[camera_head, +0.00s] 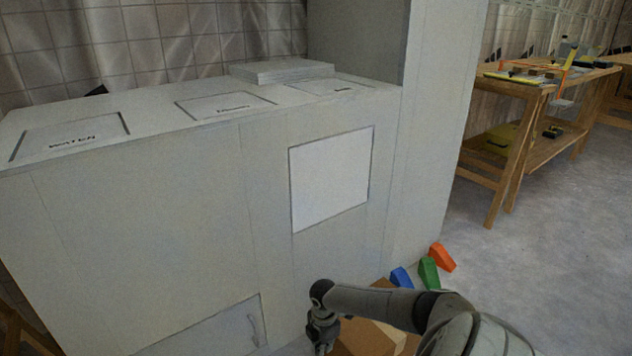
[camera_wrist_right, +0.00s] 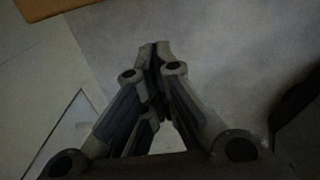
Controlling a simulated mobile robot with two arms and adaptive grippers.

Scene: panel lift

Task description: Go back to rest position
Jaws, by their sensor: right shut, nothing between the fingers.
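My right arm reaches in from the lower right in the head view. My right gripper (camera_head: 322,340) hangs low in front of the large pale cabinet (camera_head: 160,220), near its lower panel (camera_head: 215,335). In the right wrist view my right gripper (camera_wrist_right: 155,50) shows its fingers together, shut and empty, above grey floor. The cabinet's side and lower panel also show at the left of that view. My left gripper is not in view.
A cardboard box (camera_head: 365,338) lies beside my right arm. Blue (camera_head: 401,277), green (camera_head: 429,272) and orange (camera_head: 442,257) wedge-shaped pieces lie by the cabinet's base. A wooden workbench (camera_head: 515,150) stands at the right. The floor (camera_head: 560,250) in front of it is clear.

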